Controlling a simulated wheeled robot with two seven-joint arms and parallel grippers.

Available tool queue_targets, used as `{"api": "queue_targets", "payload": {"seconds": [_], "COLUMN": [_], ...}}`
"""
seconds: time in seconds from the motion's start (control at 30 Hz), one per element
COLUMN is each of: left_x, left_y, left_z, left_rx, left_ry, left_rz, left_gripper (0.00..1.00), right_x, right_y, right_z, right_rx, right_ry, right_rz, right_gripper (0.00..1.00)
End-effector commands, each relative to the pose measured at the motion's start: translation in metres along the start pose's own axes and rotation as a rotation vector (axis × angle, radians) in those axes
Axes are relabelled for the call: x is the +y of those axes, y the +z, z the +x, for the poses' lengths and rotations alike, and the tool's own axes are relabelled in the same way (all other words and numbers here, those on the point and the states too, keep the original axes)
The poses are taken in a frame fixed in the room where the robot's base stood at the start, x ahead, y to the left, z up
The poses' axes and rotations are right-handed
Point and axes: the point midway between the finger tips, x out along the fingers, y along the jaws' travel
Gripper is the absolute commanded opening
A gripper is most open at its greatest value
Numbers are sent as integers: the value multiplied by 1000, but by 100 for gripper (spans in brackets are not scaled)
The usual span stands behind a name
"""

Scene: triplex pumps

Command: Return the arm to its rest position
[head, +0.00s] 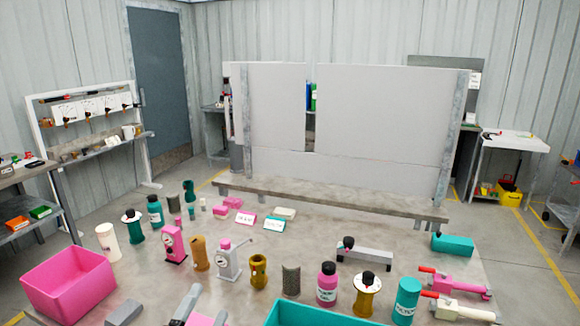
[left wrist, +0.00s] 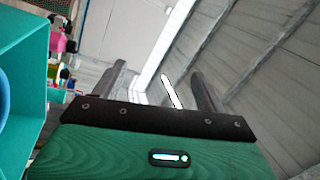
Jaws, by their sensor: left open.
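My left gripper (head: 164,297) is at the bottom edge of the head view, over the near part of the table, to the right of the pink bin. In the left wrist view its two dark fingers (left wrist: 160,82) stand well apart with nothing between them. They point up toward the ceiling and wall panels in that picture. Most of the left arm is out of view. My right gripper does not show.
A pink bin (head: 70,280) and a teal bin (head: 312,313) flank the gripper. Several pump parts, bottles and a white pump (head: 229,260) crowd the table beyond. Grey panels (head: 390,115) stand at the back. Teal walls (left wrist: 22,60) are close in the left wrist view.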

Motion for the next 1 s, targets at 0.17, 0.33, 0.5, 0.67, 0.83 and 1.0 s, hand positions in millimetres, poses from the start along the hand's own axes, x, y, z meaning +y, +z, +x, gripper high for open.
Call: {"api": "queue_targets", "payload": {"seconds": [0.17, 0.33, 0.5, 0.67, 0.83, 1.0], "left_x": [49, 103, 140, 158, 167, 206], "left_y": [61, 93, 97, 88, 73, 87], "left_z": [-50, -124, -197, -252, -302, -304], "left_rx": [-372, -724, -1006, -1199, -1371, -1393], "left_ry": [200, 407, 587, 718, 842, 862], "left_rz": [-322, -595, -785, -898, -985, -984], "left_gripper": [74, 74, 74, 74, 74, 74], "right_x": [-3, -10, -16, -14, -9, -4], "right_y": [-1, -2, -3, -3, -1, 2], "right_z": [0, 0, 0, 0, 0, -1], "right_rx": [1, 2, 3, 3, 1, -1], "right_ry": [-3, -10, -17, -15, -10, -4], "right_rz": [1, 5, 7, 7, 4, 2], "right_gripper": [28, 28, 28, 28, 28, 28]}}
